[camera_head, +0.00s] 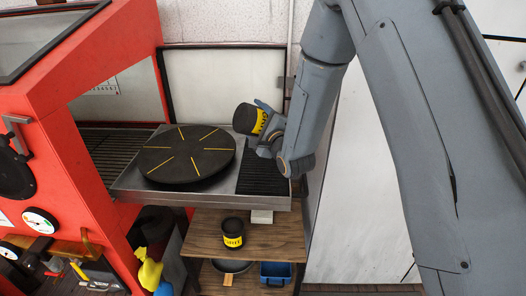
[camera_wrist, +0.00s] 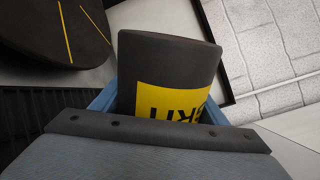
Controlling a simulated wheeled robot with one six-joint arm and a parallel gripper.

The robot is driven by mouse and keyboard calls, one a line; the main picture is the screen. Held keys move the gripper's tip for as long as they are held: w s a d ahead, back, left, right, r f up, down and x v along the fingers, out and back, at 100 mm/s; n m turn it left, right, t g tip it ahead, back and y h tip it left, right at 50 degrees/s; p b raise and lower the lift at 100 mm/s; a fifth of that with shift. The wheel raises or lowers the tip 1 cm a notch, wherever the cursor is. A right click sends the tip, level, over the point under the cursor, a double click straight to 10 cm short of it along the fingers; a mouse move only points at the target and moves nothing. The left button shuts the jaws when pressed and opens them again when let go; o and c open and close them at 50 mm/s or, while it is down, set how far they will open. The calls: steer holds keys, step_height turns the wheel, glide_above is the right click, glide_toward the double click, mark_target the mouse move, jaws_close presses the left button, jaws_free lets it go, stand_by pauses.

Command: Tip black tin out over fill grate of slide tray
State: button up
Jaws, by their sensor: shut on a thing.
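My gripper (camera_head: 268,121) is shut on a black tin (camera_head: 245,118) with a yellow label. It holds the tin tilted above the right part of the slide tray (camera_head: 125,187). In the wrist view the tin (camera_wrist: 165,60) sits between the blue jaws, its label lettering partly hidden by my gripper. The dark slatted fill grate (camera_head: 263,180) lies at the tray's right end, below the tin. A black turntable disc (camera_head: 190,155) with yellow lines lies on the tray to the left. I cannot see into the tin.
A second black tin with a yellow label (camera_head: 232,233) stands on the wooden shelf (camera_head: 275,228) below the tray. A blue bin (camera_head: 275,273) and a round pan (camera_head: 231,266) sit lower. The red cabinet (camera_head: 120,130) bounds the left side.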

steer(key=n, duration=0.2)
steer(key=r+n, duration=0.1)
steer(key=n, duration=0.2)
steer(key=shift+r+n, duration=0.3)
steer(key=shift+r, duration=0.1)
steer(key=n, duration=0.2)
steer(key=r+n, duration=0.1)
steer(key=n, duration=0.1)
steer(key=n+b, duration=0.1)
steer(key=n, duration=0.1)
steer(key=shift+r, duration=0.4)
steer(key=n, duration=0.2)
steer(key=r+n, duration=0.1)
steer(key=n, duration=0.1)
steer(key=r+n+b, duration=0.1)
steer(key=n, duration=0.1)
steer(key=shift+n, duration=0.3)
steer(key=n, duration=0.2)
steer(key=r+n+b, duration=0.1)
steer(key=n, duration=0.2)
steer(key=shift+r, duration=0.2)
steer(key=shift+r, duration=0.1)
